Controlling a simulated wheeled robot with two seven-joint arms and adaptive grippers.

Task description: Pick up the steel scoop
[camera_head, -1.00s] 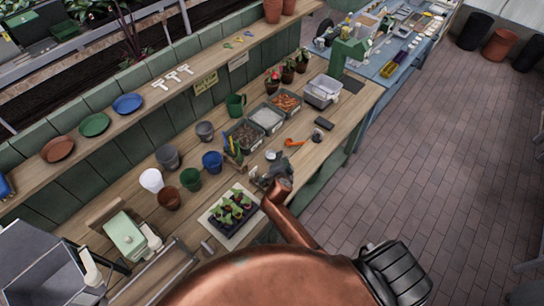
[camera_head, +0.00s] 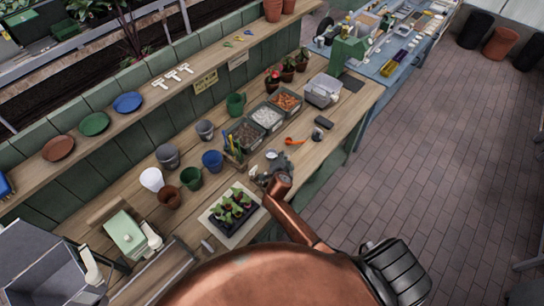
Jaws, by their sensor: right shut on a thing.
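My right gripper (camera_head: 277,168) is low over the front edge of the wooden potting bench, its copper arm coming up from the bottom. It is shut on a small shiny piece that looks like the steel scoop (camera_head: 254,170), at its left side. The gripper and wrist hide much of the scoop, so its exact shape and whether it touches the bench cannot be told. A small silvery round thing (camera_head: 271,154) lies just beyond the fingers. My left gripper is not in view.
A black seedling tray (camera_head: 233,222) on a pale mat is left of my right forearm. Several pots, including a blue one (camera_head: 212,160), stand farther left. Filled bins (camera_head: 266,129) and an orange scoop-like tool (camera_head: 294,141) lie beyond.

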